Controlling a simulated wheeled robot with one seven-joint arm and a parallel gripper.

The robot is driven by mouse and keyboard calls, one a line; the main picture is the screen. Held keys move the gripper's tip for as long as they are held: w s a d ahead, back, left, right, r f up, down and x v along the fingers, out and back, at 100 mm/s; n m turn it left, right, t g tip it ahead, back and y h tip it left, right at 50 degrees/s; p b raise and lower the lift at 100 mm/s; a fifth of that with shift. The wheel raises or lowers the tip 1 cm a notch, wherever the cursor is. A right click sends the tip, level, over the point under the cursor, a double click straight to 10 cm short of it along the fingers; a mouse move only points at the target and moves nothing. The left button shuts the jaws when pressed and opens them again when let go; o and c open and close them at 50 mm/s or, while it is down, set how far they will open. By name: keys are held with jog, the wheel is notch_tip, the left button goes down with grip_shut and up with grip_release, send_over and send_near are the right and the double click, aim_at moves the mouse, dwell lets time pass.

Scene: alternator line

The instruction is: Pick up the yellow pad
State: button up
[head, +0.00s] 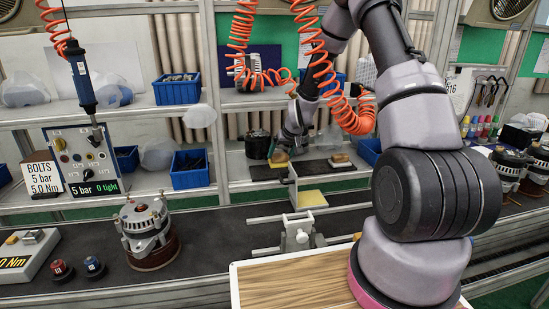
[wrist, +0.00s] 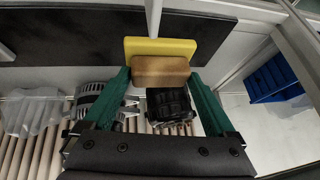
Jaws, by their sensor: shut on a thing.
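The yellow pad (wrist: 187,46) shows in the wrist view just beyond my fingertips, with a tan block (wrist: 160,71) against its near side. My gripper (wrist: 160,82) has its green fingers on both sides of the tan block and is shut on it, holding the pad by this block. In the head view my gripper (head: 283,150) is at the back shelf, with the tan block (head: 279,157) at its tips. Its fingers are small there, and I cannot tell whether the pad touches the shelf.
A second tan block (head: 340,159) lies on a dark mat to the right. A yellow square (head: 312,198) sits on the fixture in front. Blue bins (head: 190,168) stand left of my gripper. An alternator (head: 146,232) stands on the dark belt. Orange coiled hoses (head: 243,45) hang overhead.

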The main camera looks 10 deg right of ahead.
jog(key=s+d, duration=0.3)
jog(key=d, duration=0.4)
jog(key=s+d, duration=0.3)
jog(key=d, duration=0.3)
jog(key=shift+s+d, duration=0.35)
